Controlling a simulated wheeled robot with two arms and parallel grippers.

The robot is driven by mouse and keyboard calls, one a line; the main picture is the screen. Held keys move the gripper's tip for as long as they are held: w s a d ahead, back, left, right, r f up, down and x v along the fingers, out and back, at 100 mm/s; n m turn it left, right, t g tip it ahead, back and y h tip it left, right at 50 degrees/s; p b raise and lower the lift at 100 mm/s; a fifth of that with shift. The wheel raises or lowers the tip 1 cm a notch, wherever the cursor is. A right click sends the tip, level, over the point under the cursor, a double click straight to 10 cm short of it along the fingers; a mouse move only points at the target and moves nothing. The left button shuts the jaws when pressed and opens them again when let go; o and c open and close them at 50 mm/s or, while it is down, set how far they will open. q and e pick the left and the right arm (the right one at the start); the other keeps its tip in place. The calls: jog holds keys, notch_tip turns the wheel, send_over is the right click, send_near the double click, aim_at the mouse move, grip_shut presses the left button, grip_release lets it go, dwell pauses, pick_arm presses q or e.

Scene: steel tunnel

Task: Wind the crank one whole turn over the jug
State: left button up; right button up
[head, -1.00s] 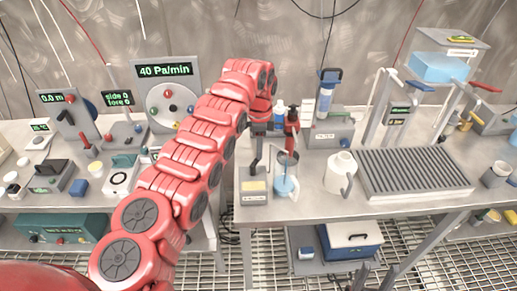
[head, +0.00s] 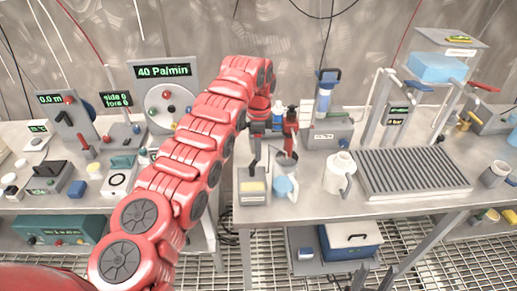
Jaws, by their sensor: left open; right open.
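A grey jug (head: 287,178) with a light blue patch on its front and a handle on its right stands near the table's front edge. My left gripper (head: 274,130) is above it, fingers apart. Small dark, red and bluish parts show around the fingers, and I cannot tell which belong to the crank. The crank is not clearly seen; my red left arm and gripper hide part of that spot. My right gripper (head: 376,277) shows only as dark finger ends at the bottom edge, apart and away from the jug.
A small unit with a yellow panel (head: 252,190) stands left of the jug. A white jug (head: 337,174) and a ribbed grey rack (head: 413,172) stand to its right. A blue filter column (head: 325,95) rises behind. Instruments crowd the left table; a gap separates the tables.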

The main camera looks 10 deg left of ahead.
pick_arm(q)
jog(key=r, duration=0.5)
jog(key=shift+d+r, duration=0.2)
jog(key=shift+r, duration=0.2)
notch_tip(320, 180, up, 11)
jog(key=p, duration=1)
jog(key=shift+a, duration=0.15)
jog(key=shift+f, duration=0.25)
